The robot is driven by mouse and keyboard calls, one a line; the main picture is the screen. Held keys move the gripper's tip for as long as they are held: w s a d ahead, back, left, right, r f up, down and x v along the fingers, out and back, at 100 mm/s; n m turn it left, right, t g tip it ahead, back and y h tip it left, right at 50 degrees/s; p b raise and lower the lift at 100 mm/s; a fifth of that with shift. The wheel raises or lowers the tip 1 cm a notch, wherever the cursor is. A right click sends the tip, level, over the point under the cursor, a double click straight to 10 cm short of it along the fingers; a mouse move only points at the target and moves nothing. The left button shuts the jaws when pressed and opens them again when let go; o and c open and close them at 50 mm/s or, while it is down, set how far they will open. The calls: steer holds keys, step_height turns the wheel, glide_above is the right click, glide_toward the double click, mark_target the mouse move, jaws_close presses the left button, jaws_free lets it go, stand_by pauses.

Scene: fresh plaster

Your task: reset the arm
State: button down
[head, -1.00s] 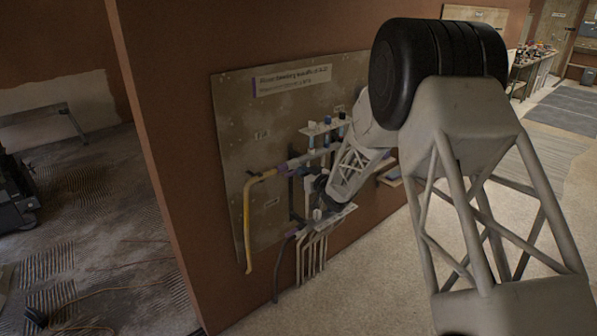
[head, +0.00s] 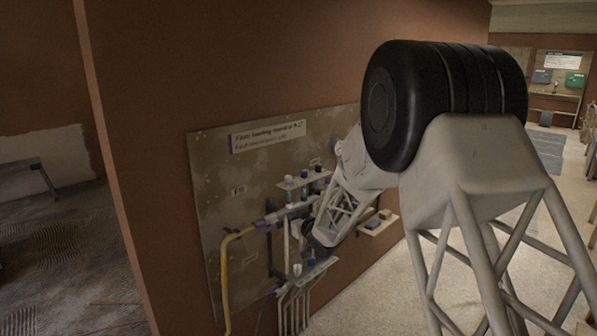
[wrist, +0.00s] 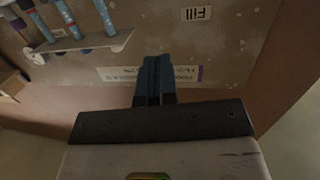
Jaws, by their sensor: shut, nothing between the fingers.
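My gripper (wrist: 154,78) shows in the wrist view with its two blue-grey fingers together and nothing between them. It is in front of a speckled brown board, which fills the upper part of the wrist view (wrist: 235,45). In the head view my arm reaches from the right toward this board (head: 215,180) on the reddish-brown wall. The fingers cannot be made out in the head view.
A small shelf (wrist: 88,46) with blue and white pipe pieces is on the board at the upper left of the wrist view. A yellow pipe (head: 224,270) runs down the board's left side. Pale floor lies to the right. A wall corner stands at left.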

steer(key=s+d+r+m+g+h, duration=0.1)
steer(key=s+d+r+m+h, duration=0.2)
steer(key=s+d, duration=0.4)
steer(key=s+d+r+m+g+h, duration=0.1)
steer(key=s+d+r+h, duration=0.25)
steer(key=s+r, duration=0.35)
steer(key=s+d+r+m+g+h, duration=0.1)
steer(key=s+d+r+h, duration=0.2)
steer(key=s+d, duration=0.45)
steer(key=s+d+m+g, duration=0.2)
steer(key=s+g, duration=0.6)
steer(key=s, duration=2.9)
steer(key=shift+s+d+f+m, duration=0.2)
steer(key=shift+s+d+m, duration=0.2)
